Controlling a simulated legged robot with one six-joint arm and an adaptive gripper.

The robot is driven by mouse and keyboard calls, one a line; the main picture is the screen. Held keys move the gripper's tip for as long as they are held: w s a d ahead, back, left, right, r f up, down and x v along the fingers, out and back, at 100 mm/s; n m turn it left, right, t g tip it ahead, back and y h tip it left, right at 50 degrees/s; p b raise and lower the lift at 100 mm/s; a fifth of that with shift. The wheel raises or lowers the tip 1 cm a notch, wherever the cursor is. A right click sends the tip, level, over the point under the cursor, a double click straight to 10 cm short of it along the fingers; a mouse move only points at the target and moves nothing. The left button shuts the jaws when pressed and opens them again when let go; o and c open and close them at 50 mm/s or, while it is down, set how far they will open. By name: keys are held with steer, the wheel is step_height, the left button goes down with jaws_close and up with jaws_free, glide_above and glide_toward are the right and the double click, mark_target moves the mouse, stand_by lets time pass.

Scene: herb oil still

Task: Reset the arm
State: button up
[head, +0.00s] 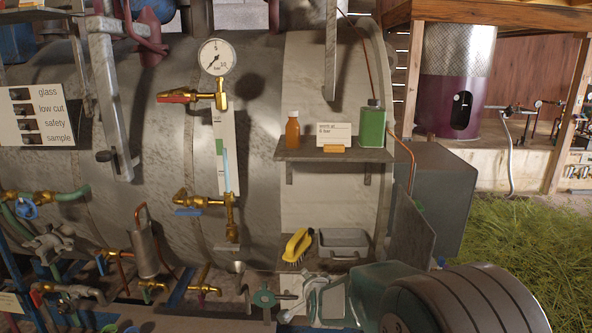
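I cannot make out my gripper or any part of my arm for certain in the head view. A large dark rounded body (462,302) with ring-like ridges fills the bottom right. A dark green housing (372,290) adjoins it on the left, with pale metal parts (303,293) beyond. I cannot tell whether these belong to a machine here or to me.
A big grey tank (150,95) fills the left and middle, with a pressure gauge (217,57), brass valves and pipes. A shelf (300,155) holds an orange bottle (292,130) and green can (371,127). Below are a yellow brush (297,245) and grey tray (343,243). Grass (535,235) lies right.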

steer(key=s+d+r+n+g, duration=0.2)
steer(key=s+d+r+n, duration=0.1)
steer(key=s, duration=0.9)
steer(key=s+d+r+n+g+h, duration=0.1)
steer(key=s+d+r+n+g, duration=0.1)
steer(key=s, duration=0.9)
steer(key=s+d+r+n+g, duration=0.3)
steer(key=s+d, duration=0.3)
steer(key=s, duration=0.6)
steer(key=shift+s+d+r+n+h, duration=0.3)
steer(key=shift+d+r+n, duration=0.05)
steer(key=shift+r+n, duration=0.5)
